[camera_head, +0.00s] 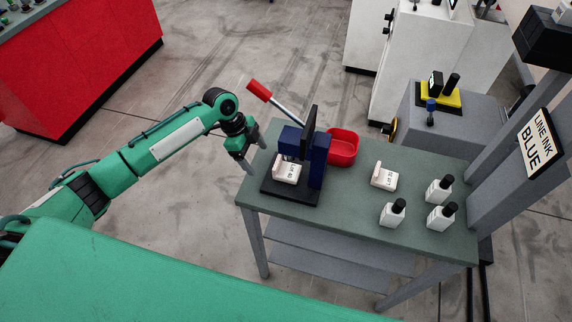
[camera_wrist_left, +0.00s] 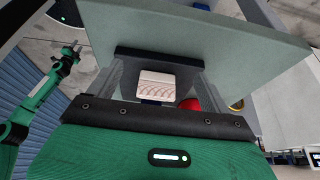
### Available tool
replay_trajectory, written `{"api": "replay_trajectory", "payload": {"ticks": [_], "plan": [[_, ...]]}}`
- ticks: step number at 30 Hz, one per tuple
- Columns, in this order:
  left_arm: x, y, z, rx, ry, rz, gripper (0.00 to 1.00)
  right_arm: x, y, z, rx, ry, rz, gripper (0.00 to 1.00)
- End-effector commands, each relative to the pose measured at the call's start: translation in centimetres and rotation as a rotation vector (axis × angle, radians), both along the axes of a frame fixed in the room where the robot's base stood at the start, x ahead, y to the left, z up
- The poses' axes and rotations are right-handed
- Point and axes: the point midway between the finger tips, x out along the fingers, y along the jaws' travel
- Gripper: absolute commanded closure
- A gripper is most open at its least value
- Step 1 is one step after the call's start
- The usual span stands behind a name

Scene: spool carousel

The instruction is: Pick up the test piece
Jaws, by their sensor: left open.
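A white block with dark print (camera_head: 287,169), which looks like the test piece, sits on the black base of a blue press (camera_head: 318,160). My left gripper (camera_head: 257,161) is open and empty, just left of the press and apart from the block. In the left wrist view the white block (camera_wrist_left: 160,86) shows between and beyond the two grey fingers. A second white block, labelled "LOT" (camera_head: 383,177), lies on the table to the right. A green arm, with its gripper (camera_wrist_left: 74,52), shows small at the left of the wrist view; its finger gap is too small to judge.
The grey-green table (camera_head: 345,211) also holds a red bin (camera_head: 343,147) behind the press and several white bottles with black caps (camera_head: 392,213) at the right. The press's lever with a red handle (camera_head: 259,90) sticks out up and left, close to my left gripper.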

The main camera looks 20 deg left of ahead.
Motion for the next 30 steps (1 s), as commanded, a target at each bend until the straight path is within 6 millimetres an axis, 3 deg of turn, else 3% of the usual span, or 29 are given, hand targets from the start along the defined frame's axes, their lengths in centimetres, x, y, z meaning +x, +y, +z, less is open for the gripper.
{"api": "replay_trajectory", "payload": {"ticks": [5,10,15,21,29,30], "plan": [[0.0,-2.1,0.1,-0.001,0.0,0.001,0.18,-0.9,0.3,1.2,0.004,0.011,0.001,0.64],[-0.1,-3.3,0.2,0.0,0.001,0.0,0.18,0.5,0.2,1.9,0.002,-0.005,0.002,0.64],[-0.2,-6.3,0.5,-0.003,0.001,-0.001,0.18,1.4,0.0,3.7,-0.001,-0.016,0.001,0.64],[-0.3,-7.0,-2.4,0.0,0.002,0.001,0.18,0.9,-0.5,4.0,-0.006,-0.011,0.0,0.64],[-0.2,-7.0,-2.9,0.001,0.0,0.002,0.18,0.5,-0.8,4.0,-0.009,-0.006,0.001,0.64],[-0.2,-7.0,-2.9,0.001,-0.001,0.001,0.22,0.5,-0.8,4.0,-0.009,-0.006,0.001,0.64]]}}
